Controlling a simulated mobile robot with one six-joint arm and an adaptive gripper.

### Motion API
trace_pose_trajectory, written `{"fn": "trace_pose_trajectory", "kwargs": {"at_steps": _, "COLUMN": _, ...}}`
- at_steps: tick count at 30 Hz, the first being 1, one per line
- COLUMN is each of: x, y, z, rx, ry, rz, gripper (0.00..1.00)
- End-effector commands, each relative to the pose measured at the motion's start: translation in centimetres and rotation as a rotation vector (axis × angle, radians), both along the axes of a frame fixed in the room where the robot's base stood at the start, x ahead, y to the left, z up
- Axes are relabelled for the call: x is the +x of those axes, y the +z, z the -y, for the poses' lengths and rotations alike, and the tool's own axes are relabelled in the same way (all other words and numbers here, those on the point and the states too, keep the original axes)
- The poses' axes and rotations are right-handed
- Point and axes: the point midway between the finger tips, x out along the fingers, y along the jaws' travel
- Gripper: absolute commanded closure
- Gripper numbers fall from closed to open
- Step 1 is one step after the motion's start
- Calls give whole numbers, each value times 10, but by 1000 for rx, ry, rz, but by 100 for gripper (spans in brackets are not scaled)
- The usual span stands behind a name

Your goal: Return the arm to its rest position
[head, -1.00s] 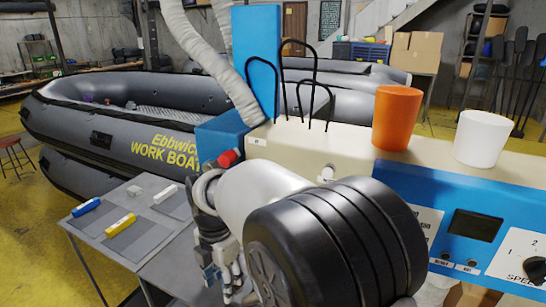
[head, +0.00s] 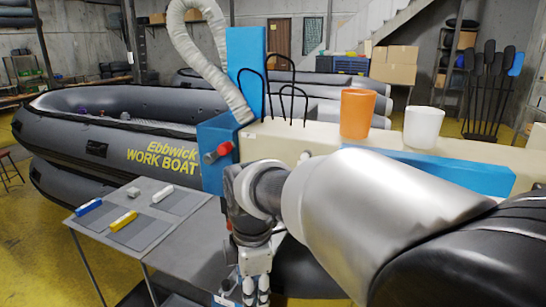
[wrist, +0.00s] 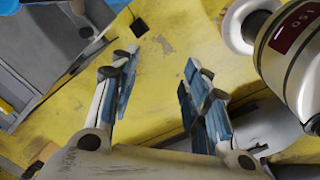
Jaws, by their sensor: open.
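My gripper (head: 244,292) hangs low in the head view, at the bottom edge, with its fingers pointing down beside the grey table. My arm reaches in from the lower right, its pale sleeve crossing in front of the cream and blue machine. In the wrist view my gripper (wrist: 160,78) is open, with its blue-padded fingers apart. Nothing is between them; yellow floor shows in the gap.
The grey table (head: 212,237) holds a blue block (head: 88,207), a yellow block (head: 124,220) and a white block (head: 162,193). An orange cup (head: 357,113) and a white cup (head: 423,127) stand on the machine (head: 280,143). An inflatable boat (head: 70,120) lies behind.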

Motion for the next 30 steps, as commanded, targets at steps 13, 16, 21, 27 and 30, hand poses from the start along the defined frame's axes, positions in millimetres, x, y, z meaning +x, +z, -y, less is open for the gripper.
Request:
{"fn": "trace_pose_trajectory", "kwargs": {"at_steps": 13, "x": -127, "y": 45, "z": 148, "rx": 261, "ry": -1246, "rz": 136, "gripper": 57}}
{"fn": "trace_pose_trajectory", "kwargs": {"at_steps": 16, "x": -155, "y": 38, "z": 166, "rx": 331, "ry": -1487, "rz": 157, "gripper": 57}}
{"fn": "trace_pose_trajectory", "kwargs": {"at_steps": 21, "x": -182, "y": 27, "z": 180, "rx": 416, "ry": -1739, "rz": 175, "gripper": 57}}
{"fn": "trace_pose_trajectory", "kwargs": {"at_steps": 27, "x": -189, "y": 22, "z": 183, "rx": 441, "ry": -1813, "rz": 177, "gripper": 57}}
{"fn": "trace_pose_trajectory", "kwargs": {"at_steps": 30, "x": -189, "y": 23, "z": 183, "rx": 440, "ry": -1811, "rz": 176, "gripper": 57}}
